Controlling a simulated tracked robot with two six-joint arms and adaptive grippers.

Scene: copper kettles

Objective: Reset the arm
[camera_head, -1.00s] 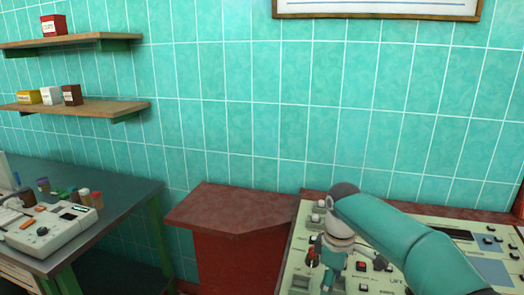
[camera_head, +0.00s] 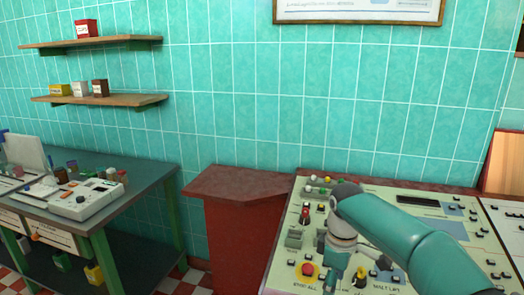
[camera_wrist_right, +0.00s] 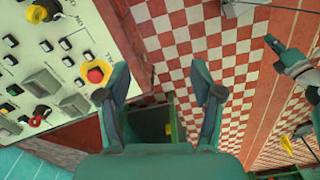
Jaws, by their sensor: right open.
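My right arm, teal with grey joints, reaches over the control panel (camera_head: 390,200) in the head view and bends down at its wrist. My right gripper (camera_wrist_right: 161,94) is open and empty in the right wrist view, its two teal fingers spread apart. It is beside the panel edge, above the checkered floor. The head view does not show its fingertips clearly. A teal and grey arm end (camera_wrist_right: 287,58), probably my left gripper, shows at the upper right of the wrist view. Its fingers are too small to read.
The panel carries a red button on a yellow base (camera_head: 308,270), also in the wrist view (camera_wrist_right: 96,73), and several switches. A red cabinet (camera_head: 235,187) stands left of the panel. A dark workbench (camera_head: 145,178) holds a white device (camera_head: 86,199). Shelves (camera_head: 100,100) hang above.

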